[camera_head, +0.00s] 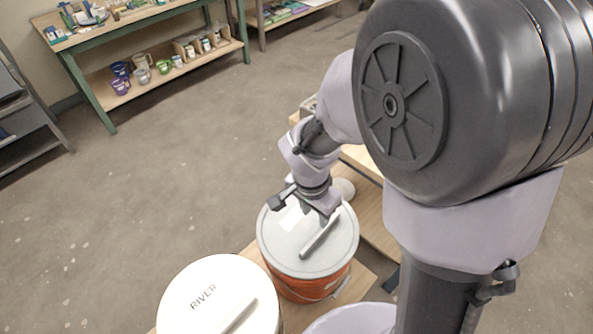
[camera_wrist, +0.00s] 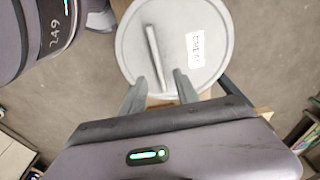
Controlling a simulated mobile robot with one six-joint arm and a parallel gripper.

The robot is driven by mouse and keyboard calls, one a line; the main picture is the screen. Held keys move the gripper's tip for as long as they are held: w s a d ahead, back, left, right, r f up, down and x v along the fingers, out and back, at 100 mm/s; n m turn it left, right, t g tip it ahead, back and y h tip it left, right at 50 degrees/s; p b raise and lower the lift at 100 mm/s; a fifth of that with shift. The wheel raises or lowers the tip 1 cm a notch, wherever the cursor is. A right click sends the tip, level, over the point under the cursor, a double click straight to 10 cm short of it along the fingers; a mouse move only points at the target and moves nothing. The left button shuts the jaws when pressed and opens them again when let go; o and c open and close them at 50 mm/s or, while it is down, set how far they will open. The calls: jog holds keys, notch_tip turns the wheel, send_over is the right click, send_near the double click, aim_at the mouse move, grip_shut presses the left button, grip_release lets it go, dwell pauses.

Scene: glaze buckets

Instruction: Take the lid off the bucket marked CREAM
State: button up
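A bucket with an orange body (camera_head: 300,291) stands on a wooden board, closed by a round grey lid (camera_head: 283,247) with a raised bar handle (camera_head: 320,238). In the wrist view the lid (camera_wrist: 135,48) carries a white label (camera_wrist: 205,48), whose lettering is too small and turned to read surely. The bar handle (camera_wrist: 154,55) runs towards my gripper there. In the head view my gripper (camera_head: 322,214) is over the far part of the lid; contact with the handle cannot be told.
A second bucket with a white lid (camera_head: 205,292) marked RIVER stands close at the lower left. A green-framed table (camera_head: 100,38) with mugs on its lower shelf is at the back left. A dark shelf rack (camera_head: 25,115) is at the left edge. The floor between is clear.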

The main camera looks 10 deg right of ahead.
jog(key=b, duration=0.2)
send_over(320, 232)
jog(key=a, duration=0.2)
jog(key=f, duration=0.6)
jog(key=shift+s+d+f, duration=0.25)
jog(key=shift+s, duration=0.05)
jog(key=f+b, duration=0.1)
jog(key=d+f+b, duration=0.1)
jog(key=f, duration=0.3)
jog(key=shift+w+d+f+b, duration=0.2)
jog(key=shift+d+f+b, duration=0.1)
jog(key=shift+b, duration=0.1)
jog(key=shift+w+r, duration=0.1)
jog(key=shift+r, duration=0.05)
jog(key=shift+b, duration=0.3)
grip_shut()
